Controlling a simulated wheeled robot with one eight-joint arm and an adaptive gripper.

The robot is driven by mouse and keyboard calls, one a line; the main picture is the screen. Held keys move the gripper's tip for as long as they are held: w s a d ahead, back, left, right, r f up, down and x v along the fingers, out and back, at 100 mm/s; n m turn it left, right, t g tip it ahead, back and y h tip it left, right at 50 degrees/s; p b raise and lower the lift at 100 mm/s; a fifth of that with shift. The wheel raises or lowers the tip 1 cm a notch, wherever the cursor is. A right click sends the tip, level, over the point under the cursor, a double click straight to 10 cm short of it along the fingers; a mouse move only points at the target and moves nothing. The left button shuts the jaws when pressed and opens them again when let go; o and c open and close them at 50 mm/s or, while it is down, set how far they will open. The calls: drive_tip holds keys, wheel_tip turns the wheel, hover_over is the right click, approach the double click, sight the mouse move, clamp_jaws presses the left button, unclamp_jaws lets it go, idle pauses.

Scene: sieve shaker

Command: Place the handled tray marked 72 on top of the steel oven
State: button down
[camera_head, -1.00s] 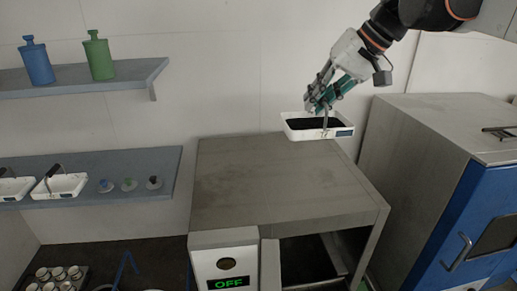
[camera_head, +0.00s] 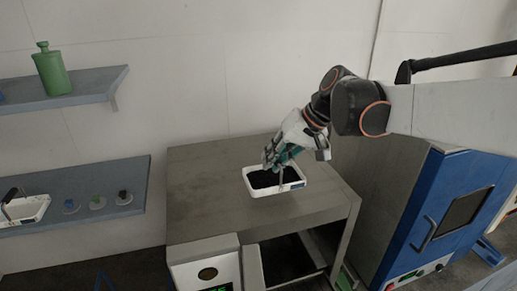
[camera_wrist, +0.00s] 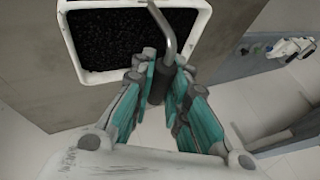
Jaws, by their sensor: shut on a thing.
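The white tray (camera_head: 263,192) holds black granular material and has a bent metal handle. A dark label shows on its front side, too small to read. My gripper (camera_head: 279,160) is shut on the tray's handle; in the wrist view the handle (camera_wrist: 163,30) runs down between the teal fingers (camera_wrist: 157,80). The tray looks level, over the middle right of the grey steel oven's top (camera_head: 205,200). I cannot tell whether its underside touches that top. The oven's front panel (camera_head: 205,265) is at lower left, beside an open front bay.
A blue-fronted machine (camera_head: 420,235) with a door handle stands close on the right. Wall shelves (camera_head: 75,205) on the left hold another white tray (camera_head: 25,209), small knobbed pieces and a green bottle (camera_head: 52,72). The left part of the oven top is clear.

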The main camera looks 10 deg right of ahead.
sight(266, 178)
drive_tip(key=shift+f, duration=2.15)
drive_tip(key=shift+f, duration=0.2)
drive_tip(key=c, duration=1.6)
unclamp_jaws()
drive_tip(key=shift+o, duration=0.2)
drive_tip(key=shift+r, duration=0.15)
drive_tip(key=shift+d+r, duration=0.1)
drive_tip(key=shift+r, duration=0.15)
drive_tip(key=v, duration=1.1)
drive_tip(key=shift+s+r+b, duration=0.2)
drive_tip(key=shift+r+b, duration=0.05)
drive_tip(key=shift+b, duration=0.2)
drive_tip(key=shift+d, duration=0.15)
